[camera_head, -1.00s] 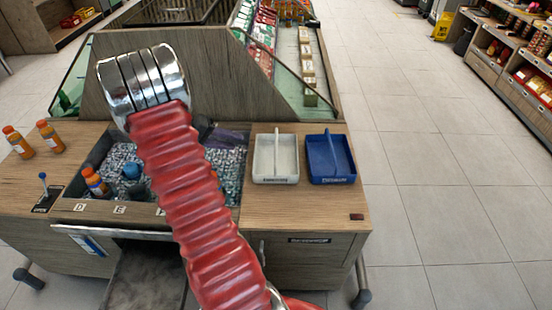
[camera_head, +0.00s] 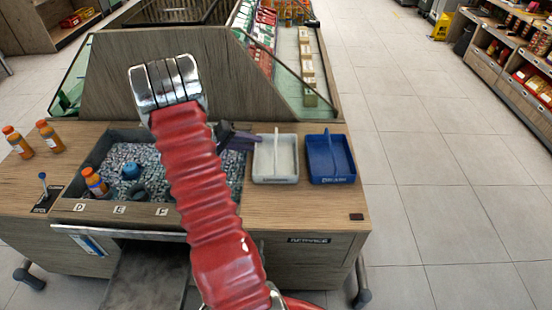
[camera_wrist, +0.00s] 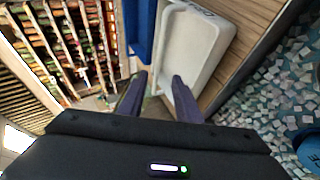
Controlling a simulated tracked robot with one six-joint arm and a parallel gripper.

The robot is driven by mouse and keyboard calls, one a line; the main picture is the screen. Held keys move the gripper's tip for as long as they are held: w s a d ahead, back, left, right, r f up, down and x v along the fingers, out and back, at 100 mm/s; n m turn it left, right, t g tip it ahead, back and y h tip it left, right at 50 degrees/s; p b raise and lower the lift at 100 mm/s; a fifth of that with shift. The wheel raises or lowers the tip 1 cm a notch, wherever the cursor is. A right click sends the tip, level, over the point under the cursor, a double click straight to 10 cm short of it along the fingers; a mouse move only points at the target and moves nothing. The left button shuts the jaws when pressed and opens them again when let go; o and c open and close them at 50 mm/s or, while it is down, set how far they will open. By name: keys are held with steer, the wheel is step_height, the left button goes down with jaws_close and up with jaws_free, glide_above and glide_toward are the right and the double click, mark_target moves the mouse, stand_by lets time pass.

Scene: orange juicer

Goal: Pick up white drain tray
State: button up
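The white drain tray (camera_head: 264,178) sits on the right part of the wooden counter in the head view, with a raised handle bar along its middle. It also shows in the wrist view (camera_wrist: 205,45), past my fingertips. My gripper (camera_head: 246,139) is at the tray's left edge in the head view, partly hidden behind my red arm. In the wrist view my gripper (camera_wrist: 160,78) has its two dark fingers apart with nothing held between them. The right finger overlaps the tray's near end in the picture; I cannot tell whether it touches.
A blue tray (camera_head: 320,178) stands just right of the white one. A sunken bin of grey cubes (camera_head: 110,165) lies left, with an orange bottle (camera_head: 96,184) and a blue cap (camera_head: 131,170). Two more bottles stand at the far left. A wooden panel (camera_head: 225,85) rises behind.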

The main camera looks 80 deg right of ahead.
mark_target(276, 154)
steer(key=shift+x, duration=2)
steer(key=shift+s, duration=0.1)
steer(key=shift+x, duration=2.55)
steer(key=shift+s+r, duration=0.1)
steer(key=shift+c, duration=0.2)
steer(key=shift+a, duration=0.1)
steer(key=c, duration=0.7)
jaws_close()
